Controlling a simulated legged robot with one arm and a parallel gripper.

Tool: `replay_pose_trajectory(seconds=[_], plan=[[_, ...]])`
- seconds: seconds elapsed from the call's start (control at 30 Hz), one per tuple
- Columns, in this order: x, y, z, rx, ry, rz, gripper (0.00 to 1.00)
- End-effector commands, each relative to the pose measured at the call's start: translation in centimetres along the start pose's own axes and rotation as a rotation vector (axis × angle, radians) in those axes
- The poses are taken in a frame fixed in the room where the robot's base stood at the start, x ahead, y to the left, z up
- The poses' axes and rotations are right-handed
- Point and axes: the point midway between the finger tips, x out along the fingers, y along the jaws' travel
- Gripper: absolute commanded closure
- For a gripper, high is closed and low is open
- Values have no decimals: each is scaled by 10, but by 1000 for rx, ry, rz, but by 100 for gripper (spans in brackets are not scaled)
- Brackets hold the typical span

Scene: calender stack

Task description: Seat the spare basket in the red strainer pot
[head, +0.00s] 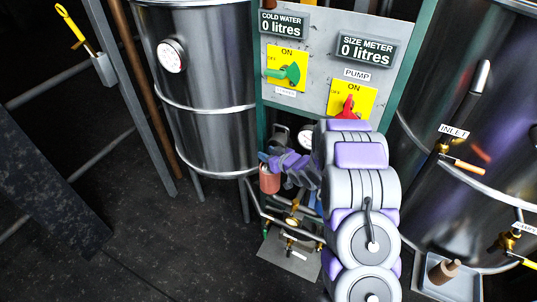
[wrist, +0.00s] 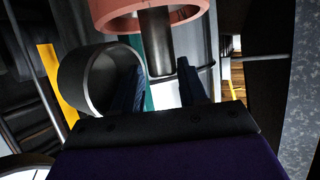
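The red strainer pot (head: 269,180) stands low beside the left tank. My gripper (head: 268,158) is just above it. In the wrist view, a pinkish-red ring (wrist: 105,12), apparently the pot's rim, is cut off by the top edge. A dark post (wrist: 157,42) reaches from it to between my fingertips (wrist: 159,65). I cannot tell whether the post belongs to the basket, or whether my fingers touch it. A brown cylinder (head: 444,270), possibly a basket, leans in a grey tray (head: 470,286) at the lower right.
A hollow dark ring (wrist: 70,85) is close beside my left finger in the wrist view. Pipes and valves (head: 292,222) lie below the pot. Tanks stand on both sides of the control panel (head: 317,75). The dark floor (head: 170,250) at lower left is clear.

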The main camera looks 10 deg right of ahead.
Motion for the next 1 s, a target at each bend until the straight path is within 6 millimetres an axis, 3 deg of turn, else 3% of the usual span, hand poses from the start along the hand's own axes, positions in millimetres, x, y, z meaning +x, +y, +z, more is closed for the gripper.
replay_pose_trajectory(seconds=[0.13, 0.47, 1.0], plan=[[1, -1, 0, -1, -1, 0, 45], [-7, 0, 0, 1, -1, 0, 45], [-103, 1, -1, 0, -1, 2, 45]])
